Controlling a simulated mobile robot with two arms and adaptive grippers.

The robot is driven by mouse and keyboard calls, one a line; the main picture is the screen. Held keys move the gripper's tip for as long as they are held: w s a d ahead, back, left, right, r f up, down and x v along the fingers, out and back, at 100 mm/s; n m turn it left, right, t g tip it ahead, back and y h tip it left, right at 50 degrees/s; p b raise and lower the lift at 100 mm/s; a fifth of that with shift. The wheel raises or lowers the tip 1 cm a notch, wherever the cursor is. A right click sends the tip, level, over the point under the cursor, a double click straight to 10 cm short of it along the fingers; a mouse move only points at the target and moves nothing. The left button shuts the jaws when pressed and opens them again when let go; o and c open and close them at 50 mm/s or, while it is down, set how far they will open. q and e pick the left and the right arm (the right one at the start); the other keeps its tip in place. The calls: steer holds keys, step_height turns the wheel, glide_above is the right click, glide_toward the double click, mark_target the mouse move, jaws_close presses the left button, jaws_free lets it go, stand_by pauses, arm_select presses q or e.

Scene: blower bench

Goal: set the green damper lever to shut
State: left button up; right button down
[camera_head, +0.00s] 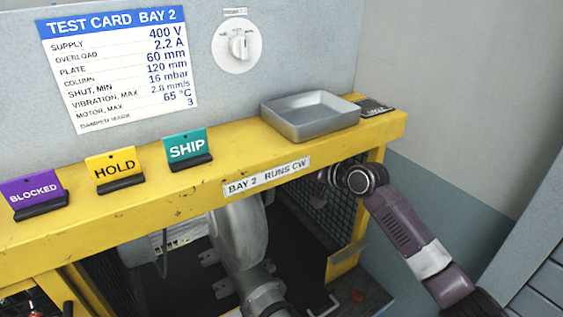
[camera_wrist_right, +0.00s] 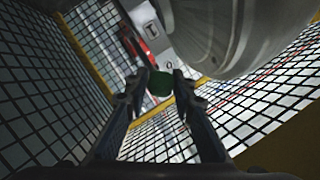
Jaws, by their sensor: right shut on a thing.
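The green damper lever shows in the right wrist view as a dark green rounded knob (camera_wrist_right: 160,82). My right gripper (camera_wrist_right: 160,90) has its two fingertips on either side of the knob and is shut on it. The rest of the lever is hidden behind the knob and fingers. In the head view my right arm reaches under the yellow bench from the right, and the lever and fingertips are hidden there. The grey blower (camera_head: 238,240) stands under the bench, and its pale casing fills the top right of the wrist view. My left gripper is in neither view.
Mesh panels (camera_wrist_right: 55,75) surround the space around my right gripper. A test card (camera_head: 118,70) and white dial (camera_head: 237,45) are on the back panel.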

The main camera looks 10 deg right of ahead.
steer(key=shift+w+a+r, duration=0.1)
steer(key=shift+a+r, duration=0.05)
steer(key=shift+r, duration=0.55)
steer(key=c, duration=2.1)
jaws_free()
steer(key=o, duration=0.4)
steer(key=shift+a+f, duration=0.1)
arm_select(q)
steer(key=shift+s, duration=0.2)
arm_select(e)
steer(key=shift+o, duration=0.2)
steer(key=shift+s+f, duration=0.15)
steer(key=shift+s, duration=0.05)
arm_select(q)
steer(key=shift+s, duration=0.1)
arm_select(e)
steer(key=shift+f, duration=0.15)
